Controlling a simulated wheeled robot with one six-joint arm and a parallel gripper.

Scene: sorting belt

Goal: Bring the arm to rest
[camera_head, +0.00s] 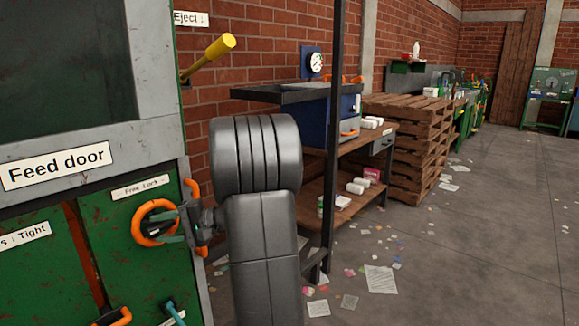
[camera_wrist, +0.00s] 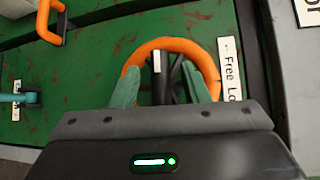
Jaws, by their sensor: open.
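My gripper (camera_wrist: 162,88) is open in the wrist view, its two green fingers apart. It is at an orange ring-shaped handwheel (camera_wrist: 172,44) with a dark hub, on the green machine front. One finger shows at each side of the hub, overlapping the ring's lower part; I cannot tell whether they touch it. In the head view my grey arm reaches to the same orange handwheel (camera_head: 141,226), below a "Free Lock" label (camera_head: 140,187). My gripper (camera_head: 172,232) is partly hidden there by its own wrist.
The green machine with a "Feed door" label (camera_head: 56,165) fills the left. A yellow-ended lever (camera_head: 221,46) juts out above. A dark post (camera_head: 333,130) and a wooden workbench (camera_head: 345,200) stand right of my arm. Stacked pallets (camera_head: 408,150) are behind. The floor at right is open, with scattered paper.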

